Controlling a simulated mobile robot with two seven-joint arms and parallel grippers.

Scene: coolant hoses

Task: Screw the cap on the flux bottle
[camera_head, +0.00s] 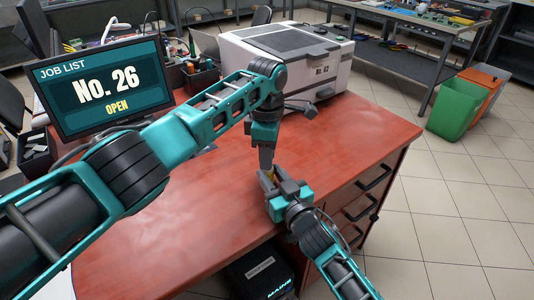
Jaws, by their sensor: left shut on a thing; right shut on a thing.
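My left gripper (266,165) points straight down over the red desk, near its front right edge. It is shut at the top of the flux bottle, where the cap is hidden between its fingers. My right gripper (273,184) comes in from the lower right, directly below the left one. It is shut around the flux bottle (269,176), of which only a small yellowish bit shows between the two grippers. The two grippers are very close together. I cannot tell how the cap sits on the bottle.
The red desk (200,235) is mostly clear around the grippers. A monitor (105,88) reading "No. 26 OPEN" stands at the left. A white printer-like machine (290,58) stands at the back. Drawers (365,195) are under the right edge. Green (455,107) and orange bins stand on the floor.

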